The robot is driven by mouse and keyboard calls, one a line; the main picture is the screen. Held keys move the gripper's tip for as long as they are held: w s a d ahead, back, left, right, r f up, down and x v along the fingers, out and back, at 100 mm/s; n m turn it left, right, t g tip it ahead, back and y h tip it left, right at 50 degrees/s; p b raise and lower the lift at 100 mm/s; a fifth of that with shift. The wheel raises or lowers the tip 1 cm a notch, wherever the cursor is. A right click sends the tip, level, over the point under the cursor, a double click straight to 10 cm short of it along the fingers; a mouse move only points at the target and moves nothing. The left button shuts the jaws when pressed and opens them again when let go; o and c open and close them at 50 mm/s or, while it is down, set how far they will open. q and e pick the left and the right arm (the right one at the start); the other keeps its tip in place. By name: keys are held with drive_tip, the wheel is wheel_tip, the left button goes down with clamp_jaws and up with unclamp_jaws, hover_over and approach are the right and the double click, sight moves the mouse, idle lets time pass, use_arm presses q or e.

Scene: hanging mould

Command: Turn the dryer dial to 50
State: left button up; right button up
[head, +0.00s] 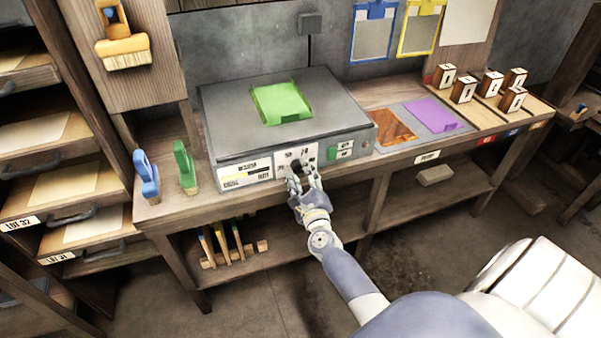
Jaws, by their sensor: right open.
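The dryer (222,140) is a wide grey box on the wooden bench, with a green sheet (282,102) on its flat top. Its white front panel bears a dark dial (296,164), partly hidden behind my right gripper. The numbers around the dial are too small to read. My right gripper (302,174) is open, with its fingertips at the dial; I cannot tell whether they touch it. My left gripper is not in view.
A blue-handled brush (146,175) and a green-handled one (184,167) stand left of the dryer. Brown (394,128) and purple (432,114) sheets lie to its right, near several small wooden blocks (463,90). A lower shelf (400,198) runs under the bench.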

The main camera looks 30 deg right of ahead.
drive_tip(key=shift+w+d, duration=0.15)
drive_tip(key=shift+w, duration=0.2)
drive_tip(key=shift+c, duration=0.3)
drive_tip(key=c, duration=0.7)
